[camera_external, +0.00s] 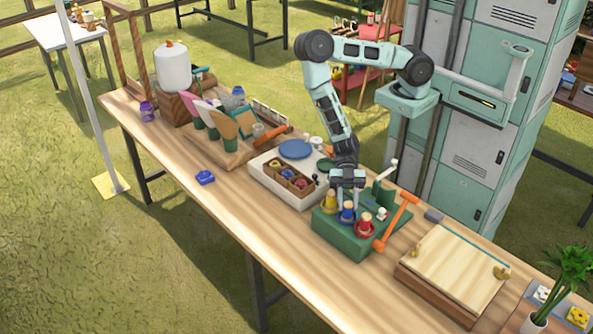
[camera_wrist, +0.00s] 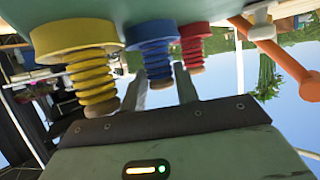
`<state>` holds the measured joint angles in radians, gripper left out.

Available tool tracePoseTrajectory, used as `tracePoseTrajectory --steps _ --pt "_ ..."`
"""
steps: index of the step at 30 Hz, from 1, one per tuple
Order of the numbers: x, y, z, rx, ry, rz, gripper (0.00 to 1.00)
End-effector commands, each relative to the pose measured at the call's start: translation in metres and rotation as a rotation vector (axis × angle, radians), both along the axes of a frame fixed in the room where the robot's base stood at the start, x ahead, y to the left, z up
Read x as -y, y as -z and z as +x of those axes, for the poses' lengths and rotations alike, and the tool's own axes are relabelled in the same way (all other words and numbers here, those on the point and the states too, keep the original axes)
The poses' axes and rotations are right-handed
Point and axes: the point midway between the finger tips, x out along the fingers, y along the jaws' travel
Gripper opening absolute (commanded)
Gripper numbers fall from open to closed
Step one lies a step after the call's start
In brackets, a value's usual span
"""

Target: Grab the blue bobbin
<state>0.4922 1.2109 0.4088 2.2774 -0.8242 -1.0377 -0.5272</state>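The blue bobbin (camera_external: 347,212) stands on the green stand (camera_external: 327,228), between a yellow bobbin (camera_external: 330,202) and a red bobbin (camera_external: 364,226). In the wrist view, which is turned over, the blue bobbin (camera_wrist: 152,42) shows its wide ring and ribbed stem, with the yellow bobbin (camera_wrist: 88,62) to its left and the red bobbin (camera_wrist: 193,42) to its right. My gripper (camera_external: 347,186) is just above the blue bobbin, pointing down. My gripper's fingers (camera_wrist: 164,90) are apart, and the tip of the blue stem shows near the gap. I see no grip on it.
An orange hammer-like tool (camera_external: 396,223) lies at the stand's right side. A white tray (camera_external: 270,187) with a small wooden box (camera_external: 290,181) is to the left. A wooden board (camera_external: 455,268) lies to the right. The table's front is mostly clear, apart from a small blue item (camera_external: 205,177).

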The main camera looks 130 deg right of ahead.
Motion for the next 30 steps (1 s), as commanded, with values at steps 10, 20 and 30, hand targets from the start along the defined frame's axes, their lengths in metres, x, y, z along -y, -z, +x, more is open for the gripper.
tracePoseTrajectory --steps 10,20,30 --pt "-0.002 0.002 0.002 0.0 0.0 0.0 0.11" --pt "-0.002 0.002 0.002 0.0 0.0 0.0 0.04" --pt "-0.001 -0.014 0.003 0.004 -0.001 -0.002 0.04"
